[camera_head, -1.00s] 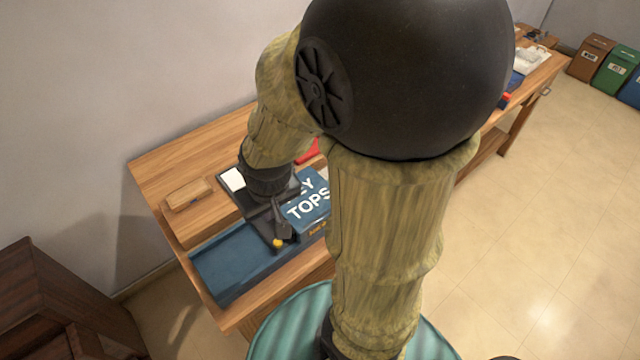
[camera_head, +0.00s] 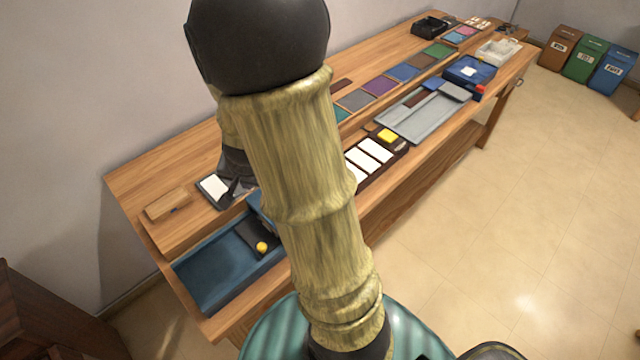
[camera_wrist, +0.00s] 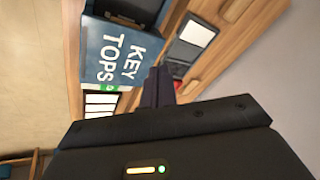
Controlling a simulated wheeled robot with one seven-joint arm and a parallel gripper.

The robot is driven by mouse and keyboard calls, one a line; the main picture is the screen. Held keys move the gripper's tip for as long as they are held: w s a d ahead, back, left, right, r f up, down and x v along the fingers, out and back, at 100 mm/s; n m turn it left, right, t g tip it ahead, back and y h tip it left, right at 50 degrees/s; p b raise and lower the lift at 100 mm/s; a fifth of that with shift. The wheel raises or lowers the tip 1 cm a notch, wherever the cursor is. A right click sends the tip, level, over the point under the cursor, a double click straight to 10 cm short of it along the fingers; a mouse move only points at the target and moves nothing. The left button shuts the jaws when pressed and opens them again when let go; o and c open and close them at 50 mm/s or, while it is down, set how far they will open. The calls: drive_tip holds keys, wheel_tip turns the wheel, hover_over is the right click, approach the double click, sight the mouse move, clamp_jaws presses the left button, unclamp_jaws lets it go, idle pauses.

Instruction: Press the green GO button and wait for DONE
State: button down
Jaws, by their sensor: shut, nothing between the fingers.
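My gripper (camera_head: 236,188) is over the near-left part of the bench, close to a dark pad with a white sheet, and partly hidden by my arm. In the wrist view its dark fingers (camera_wrist: 158,86) are together and empty, in front of the blue KEY TOPS box (camera_wrist: 122,52). A small green patch (camera_wrist: 111,88) shows at that box's edge, above white tiles; I cannot tell whether it is the GO button. No GO or DONE lettering is readable in either view.
Coloured bins (camera_head: 600,65) stand far right. The floor at right is clear.

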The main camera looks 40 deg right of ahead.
drive_tip(key=w+d+f+m+g+h, duration=0.1)
drive_tip(key=d+f+m+h, duration=0.2)
drive_tip(key=d+m, duration=0.4)
drive_tip(key=w+d+f+m+g+h+b, duration=0.1)
drive_tip(key=d+f+m+h, duration=0.3)
drive_tip(key=d+m, duration=0.4)
drive_tip(key=d+g+h, duration=0.1)
drive_tip(key=d, duration=0.6)
drive_tip(key=shift+m, duration=0.3)
wheel_tip(320, 180, down, 9)
drive_tip(key=b, duration=0.9)
drive_tip(key=shift+r, duration=0.1)
